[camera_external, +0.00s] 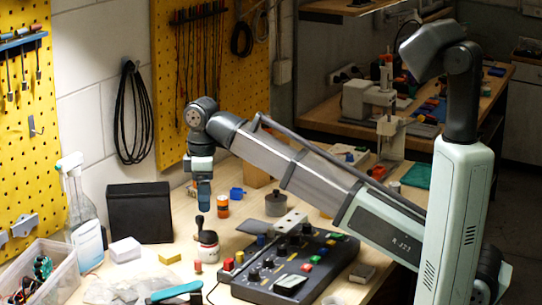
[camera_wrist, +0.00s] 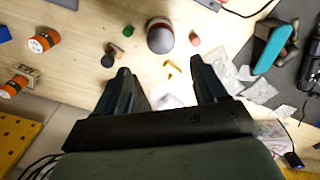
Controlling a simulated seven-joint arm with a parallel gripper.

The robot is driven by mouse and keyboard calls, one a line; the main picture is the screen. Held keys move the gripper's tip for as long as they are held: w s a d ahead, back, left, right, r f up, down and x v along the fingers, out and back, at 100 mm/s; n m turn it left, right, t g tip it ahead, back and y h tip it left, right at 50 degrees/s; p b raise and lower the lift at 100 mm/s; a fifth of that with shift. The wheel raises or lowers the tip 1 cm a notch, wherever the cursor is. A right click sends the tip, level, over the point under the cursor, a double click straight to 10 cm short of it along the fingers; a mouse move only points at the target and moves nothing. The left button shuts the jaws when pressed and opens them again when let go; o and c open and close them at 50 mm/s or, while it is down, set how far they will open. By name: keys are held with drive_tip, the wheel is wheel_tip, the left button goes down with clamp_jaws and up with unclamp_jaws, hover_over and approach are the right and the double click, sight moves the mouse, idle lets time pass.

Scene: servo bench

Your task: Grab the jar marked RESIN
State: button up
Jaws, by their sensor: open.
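No RESIN label is readable in either view, so I cannot tell which jar bears it. A white jar with a red band and dark top (camera_external: 208,243) stands on the bench below my gripper (camera_external: 204,200). A rounded dark-and-pale jar (camera_wrist: 160,38) shows beyond the fingertips in the wrist view. An orange jar with a pale band (camera_external: 222,206) stands behind. Two orange cylinders with pale bands, one upper (camera_wrist: 43,42) and one lower (camera_wrist: 14,86), lie toward the left of the wrist view. My gripper (camera_wrist: 160,68) is open and empty, pointing down above the bench.
A control box with knobs (camera_external: 290,265) fills the bench's front right. A grey tin (camera_external: 276,204) and blue piece (camera_external: 237,193) stand behind. A black box (camera_external: 139,213), spray bottle (camera_external: 80,200) and clear bin (camera_external: 45,270) stand left. Teal-handled pliers (camera_external: 175,292) lie in front.

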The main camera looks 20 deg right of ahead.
sight(207, 234)
wheel_tip(207, 234, down, 13)
drive_tip(key=shift+s+d+f, duration=0.1)
drive_tip(key=shift+s+f, duration=0.05)
idle(0.7)
drive_tip(key=c, duration=0.9)
